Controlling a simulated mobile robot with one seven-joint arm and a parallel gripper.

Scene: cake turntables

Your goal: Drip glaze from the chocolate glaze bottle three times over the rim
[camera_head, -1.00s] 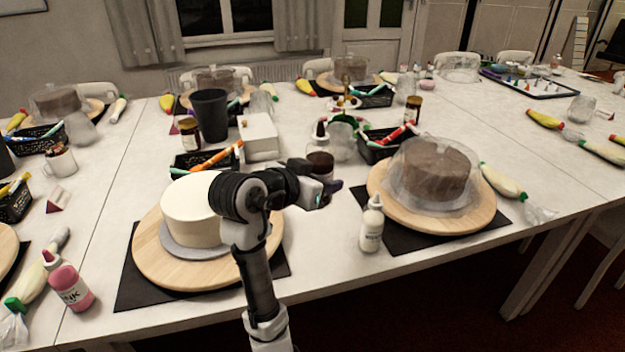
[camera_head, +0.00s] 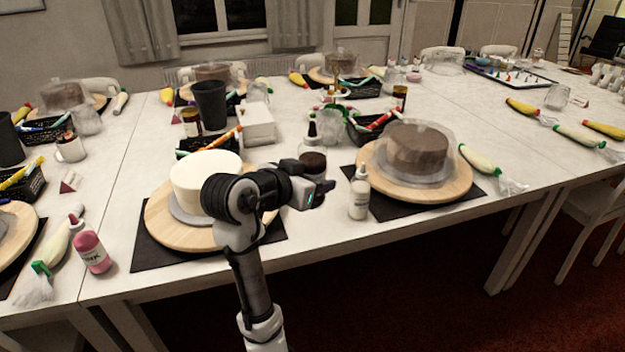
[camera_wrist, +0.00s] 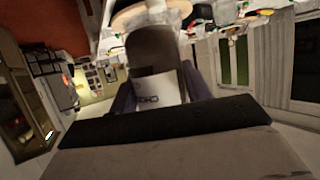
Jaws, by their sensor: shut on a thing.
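My gripper (camera_head: 318,192) is shut on the chocolate glaze bottle (camera_head: 313,166), a clear bottle with dark brown contents and a pointed nozzle, held about upright with the nozzle up. In the wrist view the bottle (camera_wrist: 155,55) sits between my two fingers, its white label partly readable as "CHOC". The cream-white cake (camera_head: 205,168) stands on a grey board on a wooden turntable (camera_head: 165,232), left of my gripper. My forearm and wrist hide the cake's right front side. The bottle is apart from the cake's rim.
A white dropper bottle (camera_head: 359,200) stands right of my gripper, before a covered chocolate cake (camera_head: 416,150) on another turntable. A pink bottle (camera_head: 92,252) stands at left. A black basket (camera_head: 208,145) of pens and a white box (camera_head: 257,125) stand behind.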

